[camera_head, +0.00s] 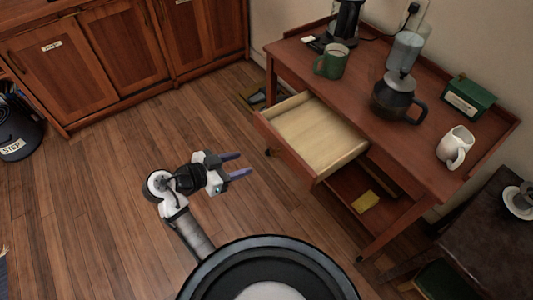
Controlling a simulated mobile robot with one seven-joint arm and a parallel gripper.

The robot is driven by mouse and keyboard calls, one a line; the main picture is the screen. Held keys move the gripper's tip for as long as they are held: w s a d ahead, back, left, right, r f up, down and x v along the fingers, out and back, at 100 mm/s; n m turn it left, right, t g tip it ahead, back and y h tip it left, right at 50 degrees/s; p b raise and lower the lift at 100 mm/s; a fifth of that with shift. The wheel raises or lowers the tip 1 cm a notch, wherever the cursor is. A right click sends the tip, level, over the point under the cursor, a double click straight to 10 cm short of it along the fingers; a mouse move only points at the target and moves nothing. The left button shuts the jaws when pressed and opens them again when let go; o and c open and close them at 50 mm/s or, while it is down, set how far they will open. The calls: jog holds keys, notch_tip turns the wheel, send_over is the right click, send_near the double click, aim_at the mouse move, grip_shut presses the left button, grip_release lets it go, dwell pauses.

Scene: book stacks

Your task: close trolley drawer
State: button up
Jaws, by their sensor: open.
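The wooden trolley (435,153) stands at the right against the wall. Its drawer (316,133) is pulled well out toward the left, and its pale inside looks empty. The drawer's reddish front panel (283,150) faces my gripper. My gripper (241,165) is open and empty, with its two dark fingers pointing right toward the drawer front. In the picture a small gap lies between the fingertips and the panel, and the height difference is hard to tell.
A green mug (331,62), a dark coffee pot (393,97), a green box (468,98) and a white mug (455,147) stand on the trolley top. A yellow item (366,201) lies on the lower shelf. A dark table (497,240) is at the lower right. The wooden floor left of my gripper is clear.

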aim_at(272, 154)
jog(key=p+x, duration=0.1)
jog(key=x, duration=0.9)
jog(key=shift+w+d+f, duration=0.2)
jog(key=shift+f, duration=0.05)
grip_shut()
